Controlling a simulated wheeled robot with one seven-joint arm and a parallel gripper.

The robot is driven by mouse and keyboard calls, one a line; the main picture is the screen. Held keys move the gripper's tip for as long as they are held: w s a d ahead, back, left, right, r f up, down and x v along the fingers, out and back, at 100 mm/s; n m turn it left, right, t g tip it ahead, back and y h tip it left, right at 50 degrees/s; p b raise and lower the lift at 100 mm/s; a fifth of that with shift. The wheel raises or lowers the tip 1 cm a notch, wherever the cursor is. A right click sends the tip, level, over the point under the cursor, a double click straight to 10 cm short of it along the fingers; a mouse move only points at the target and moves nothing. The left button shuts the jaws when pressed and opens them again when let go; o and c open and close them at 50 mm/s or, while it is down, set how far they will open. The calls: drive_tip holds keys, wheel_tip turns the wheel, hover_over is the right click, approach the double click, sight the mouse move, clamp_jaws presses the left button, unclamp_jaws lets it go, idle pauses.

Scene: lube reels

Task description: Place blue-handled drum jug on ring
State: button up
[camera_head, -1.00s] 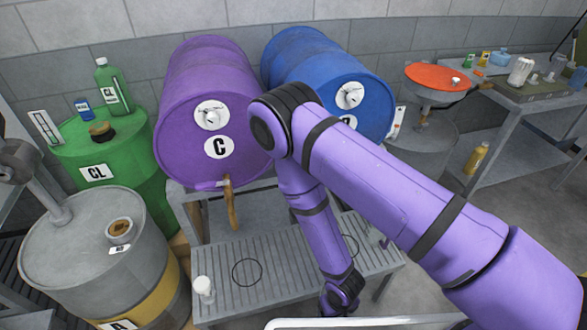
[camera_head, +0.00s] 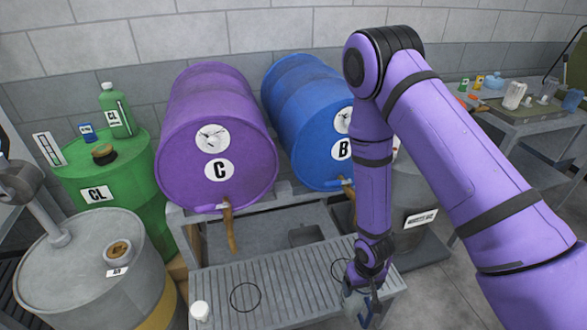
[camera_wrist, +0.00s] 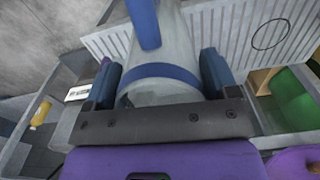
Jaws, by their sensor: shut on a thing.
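My gripper (camera_wrist: 162,78) is shut on a clear grey jug (camera_wrist: 172,50) with a blue handle (camera_wrist: 143,22) and a blue band. In the head view the jug (camera_head: 354,304) hangs below my wrist, partly hidden by it, near the right front of the slatted bench (camera_head: 292,290). Two dark ring outlines lie on the bench. The left ring (camera_head: 245,298) is bare and also shows in the wrist view (camera_wrist: 271,34). The right ring (camera_head: 333,270) is partly hidden behind my wrist, just left of it. I cannot tell whether the jug touches the bench.
A purple drum C (camera_head: 215,145) and a blue drum B (camera_head: 300,110) lie above the bench, with taps over it. A small white bottle (camera_head: 200,311) stands at the bench's left. Green (camera_head: 110,180) and grey (camera_head: 85,265) drums stand left. The bench's middle is clear.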

drive_tip(key=w+d+r, duration=0.4)
drive_tip(key=w+r, duration=0.1)
drive_tip(key=w, duration=0.1)
drive_tip(key=w+d+r+m, duration=0.1)
drive_tip(key=w+d+r, duration=0.2)
drive_tip(key=w+r, duration=0.3)
drive_tip(key=w+d+r+m, duration=0.1)
drive_tip(key=w+d+r, duration=0.3)
drive_tip(key=w+r, duration=0.1)
drive_tip(key=shift+w+d+r, duration=0.1)
drive_tip(key=shift+w+d, duration=0.05)
drive_tip(key=shift+w, duration=0.3)
drive_tip(key=shift+w+d+r, duration=0.1)
drive_tip(key=shift+w+d, duration=0.05)
drive_tip(key=shift+w, duration=0.3)
drive_tip(key=shift+s+f, duration=0.15)
drive_tip(key=shift+f, duration=0.05)
drive_tip(key=shift+f, duration=0.15)
